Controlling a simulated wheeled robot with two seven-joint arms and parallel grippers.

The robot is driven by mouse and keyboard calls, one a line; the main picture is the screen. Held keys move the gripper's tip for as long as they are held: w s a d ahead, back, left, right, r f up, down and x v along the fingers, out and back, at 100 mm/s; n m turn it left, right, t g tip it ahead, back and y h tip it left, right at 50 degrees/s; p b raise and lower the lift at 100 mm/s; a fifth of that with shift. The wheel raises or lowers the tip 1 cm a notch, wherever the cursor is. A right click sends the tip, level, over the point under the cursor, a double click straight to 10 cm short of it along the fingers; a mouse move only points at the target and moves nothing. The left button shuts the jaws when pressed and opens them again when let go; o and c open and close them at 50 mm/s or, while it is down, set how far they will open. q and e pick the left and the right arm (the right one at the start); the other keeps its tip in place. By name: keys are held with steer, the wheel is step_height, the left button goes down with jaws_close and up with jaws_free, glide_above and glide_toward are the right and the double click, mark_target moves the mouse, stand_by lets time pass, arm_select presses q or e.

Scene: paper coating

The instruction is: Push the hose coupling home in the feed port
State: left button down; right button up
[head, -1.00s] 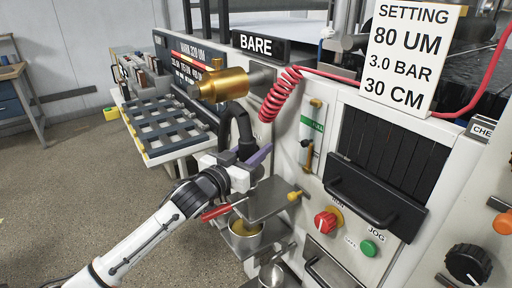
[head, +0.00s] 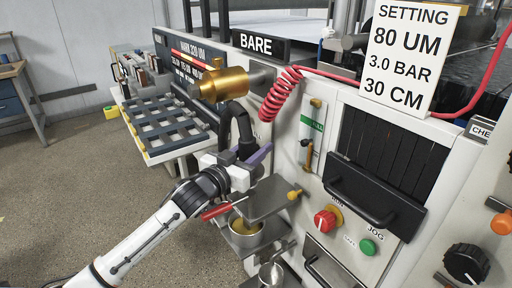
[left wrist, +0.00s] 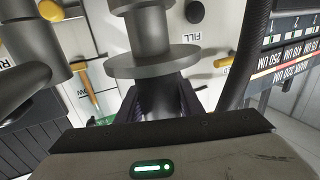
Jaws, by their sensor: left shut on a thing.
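My left gripper (head: 258,158) is at the machine's front, beside the lower end of a black hose (head: 244,130). In the left wrist view its dark fingers (left wrist: 158,100) are shut on a grey, round, flanged part, which looks like the hose coupling (left wrist: 152,62). A grey neck and a second flange (left wrist: 142,4) continue beyond it toward the white panel marked FILL. I cannot tell where the coupling ends and the feed port begins, or whether any gap is left. In the head view the arm and fingers hide the joint. My right gripper is not in view.
A metal cup (head: 244,236) and a grey shelf (head: 268,198) lie just below the gripper. A brass cylinder (head: 222,85) and a coiled red hose (head: 277,98) are above. A slotted tray (head: 150,150) stands left.

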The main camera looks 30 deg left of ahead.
arm_select(q)
steer(key=shift+f+b, duration=0.65)
steer(key=shift+f, duration=0.45)
steer(key=shift+f, duration=0.1)
steer(key=shift+s+d+f, duration=0.15)
steer(key=shift+d+f, duration=0.05)
steer(key=shift+f, duration=0.45)
steer(key=c, duration=1.2)
jaws_free()
steer(key=shift+o, duration=0.2)
steer(key=shift+f+b, duration=0.2)
steer(key=shift+b, duration=0.1)
steer(key=shift+s+f, duration=0.15)
steer(key=shift+s, duration=0.15)
steer(key=s+r, duration=0.2)
steer(key=s, duration=0.7)
steer(key=shift+s+a+b, duration=0.25)
steer(key=shift+a+b, duration=0.05)
steer(key=shift+b, duration=0.05)
